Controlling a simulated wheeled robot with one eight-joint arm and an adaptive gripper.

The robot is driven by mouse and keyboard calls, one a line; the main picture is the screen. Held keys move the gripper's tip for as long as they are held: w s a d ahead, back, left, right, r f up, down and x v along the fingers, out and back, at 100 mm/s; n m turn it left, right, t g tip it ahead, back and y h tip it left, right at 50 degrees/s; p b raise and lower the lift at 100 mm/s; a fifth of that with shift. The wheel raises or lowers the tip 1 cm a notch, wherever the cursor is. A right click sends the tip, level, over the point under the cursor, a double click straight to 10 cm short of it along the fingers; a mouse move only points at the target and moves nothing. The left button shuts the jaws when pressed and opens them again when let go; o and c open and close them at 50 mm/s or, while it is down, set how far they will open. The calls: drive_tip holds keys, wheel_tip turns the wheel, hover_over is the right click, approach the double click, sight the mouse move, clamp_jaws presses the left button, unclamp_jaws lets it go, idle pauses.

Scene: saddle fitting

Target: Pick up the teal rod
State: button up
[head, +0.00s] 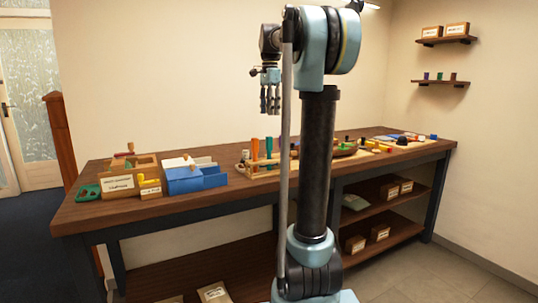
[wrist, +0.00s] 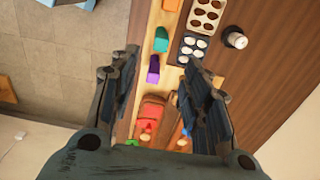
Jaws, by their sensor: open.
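A teal piece (wrist: 161,39), which looks like the teal rod, lies on a pale wooden strip in the upper middle of the wrist view. It sits between an orange piece (wrist: 171,4) and a purple piece (wrist: 153,70). In the wrist view the teal piece appears beyond the fingertips. In the head view my gripper (head: 270,98) hangs fingers down, high above the bench.
The bench (head: 225,198) carries a blue box (head: 195,180), a wooden box (head: 119,186), a green frame (head: 88,192) and a rack of tools.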

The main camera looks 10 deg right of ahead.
sight(269, 148)
wheel_tip(269, 148, down, 17)
drive_tip(key=shift+w+a+f, duration=0.1)
drive_tip(key=shift+a, duration=0.05)
clamp_jaws()
idle(0.7)
